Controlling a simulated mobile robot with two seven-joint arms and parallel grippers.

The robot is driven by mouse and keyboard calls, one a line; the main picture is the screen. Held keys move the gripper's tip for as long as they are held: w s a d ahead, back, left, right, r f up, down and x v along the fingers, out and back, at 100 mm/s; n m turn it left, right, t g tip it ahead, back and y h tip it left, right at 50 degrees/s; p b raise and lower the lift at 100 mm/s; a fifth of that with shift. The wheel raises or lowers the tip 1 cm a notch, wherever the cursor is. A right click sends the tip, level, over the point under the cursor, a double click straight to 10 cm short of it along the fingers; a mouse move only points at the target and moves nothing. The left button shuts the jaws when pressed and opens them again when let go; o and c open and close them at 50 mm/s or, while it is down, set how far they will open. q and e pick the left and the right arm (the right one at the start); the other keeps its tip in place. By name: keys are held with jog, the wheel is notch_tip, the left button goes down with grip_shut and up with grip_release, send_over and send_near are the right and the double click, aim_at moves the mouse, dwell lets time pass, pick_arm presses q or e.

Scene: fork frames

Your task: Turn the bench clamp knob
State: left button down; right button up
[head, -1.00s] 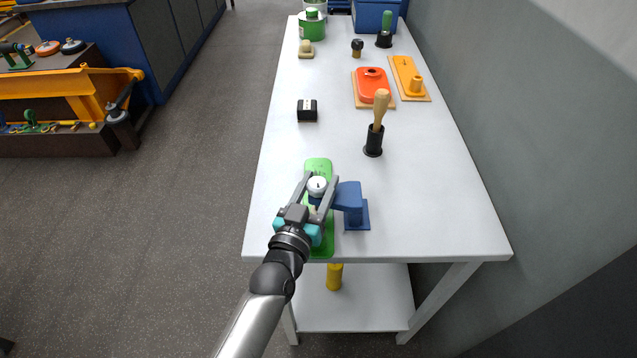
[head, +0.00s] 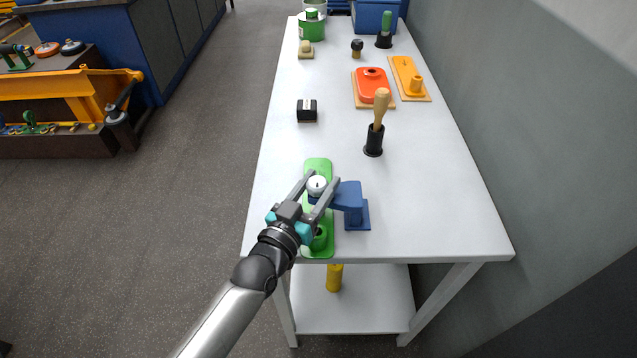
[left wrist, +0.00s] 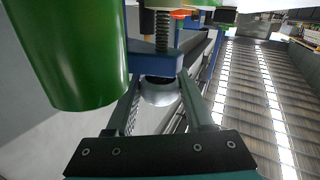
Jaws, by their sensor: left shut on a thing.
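The blue bench clamp (head: 348,195) stands near the front edge of the white table, with its arm reaching left over a green plate (head: 318,165). A pale round knob (head: 316,185) tops the clamp. My left gripper (head: 324,180) is shut on the knob, one finger on each side of it. In the left wrist view the silver knob (left wrist: 160,93) sits between the fingers, beside the blue clamp arm (left wrist: 152,62) and a threaded screw (left wrist: 163,30). My right gripper is out of view.
A green cylinder (left wrist: 72,50) stands close to the left gripper. A wooden-handled tool in a black holder (head: 374,140) stands behind the clamp. A small black block (head: 307,110) and orange and yellow pieces lie farther back.

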pick_arm(q)
jog(key=shift+c, duration=1.4)
grip_release()
jog(key=shift+s, duration=0.1)
jog(key=p+v, duration=0.1)
jog(key=v, duration=1.4)
jog(key=shift+p, duration=0.35)
